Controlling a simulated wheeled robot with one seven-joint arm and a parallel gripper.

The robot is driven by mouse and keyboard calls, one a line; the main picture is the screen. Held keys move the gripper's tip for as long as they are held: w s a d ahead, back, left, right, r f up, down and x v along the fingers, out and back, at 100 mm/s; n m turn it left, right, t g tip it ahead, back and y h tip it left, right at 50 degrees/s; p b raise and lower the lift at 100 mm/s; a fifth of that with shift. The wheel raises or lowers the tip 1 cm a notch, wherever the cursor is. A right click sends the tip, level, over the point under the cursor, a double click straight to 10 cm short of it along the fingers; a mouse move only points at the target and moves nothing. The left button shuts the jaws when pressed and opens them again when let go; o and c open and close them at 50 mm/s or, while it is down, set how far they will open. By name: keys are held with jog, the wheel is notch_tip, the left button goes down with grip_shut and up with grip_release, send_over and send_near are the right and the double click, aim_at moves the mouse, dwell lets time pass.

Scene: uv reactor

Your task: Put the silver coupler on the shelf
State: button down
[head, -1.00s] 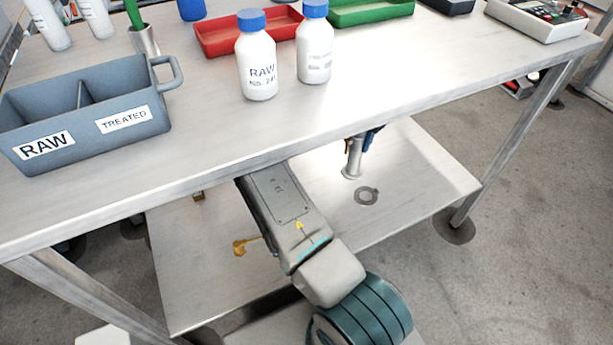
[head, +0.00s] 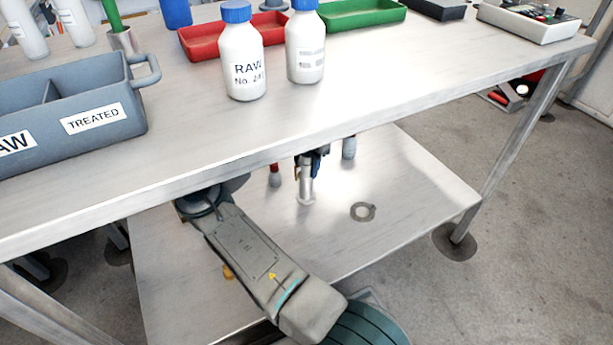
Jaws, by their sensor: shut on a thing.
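The silver coupler (head: 305,190) is a short upright metallic cylinder in the head view, under the tabletop and over the lower shelf (head: 420,185). My gripper (head: 308,163), dark with blue parts, is shut on its upper part. The tabletop's front edge hides most of the gripper and wrist. I cannot tell whether the coupler's lower end touches the shelf or hangs just above it.
A flat grey ring (head: 362,211) lies on the shelf to the right. A yellow item (head: 228,272) is partly behind my arm. The shelf's right side is clear. The tabletop edge (head: 330,140) overhangs.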

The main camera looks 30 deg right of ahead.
jog(key=shift+f+b, duration=0.75)
jog(key=shift+f, duration=0.85)
jog(key=shift+f, duration=0.2)
jog(key=c, duration=0.7)
grip_release()
jog(key=shift+c, duration=0.2)
jog(key=shift+r, duration=0.1)
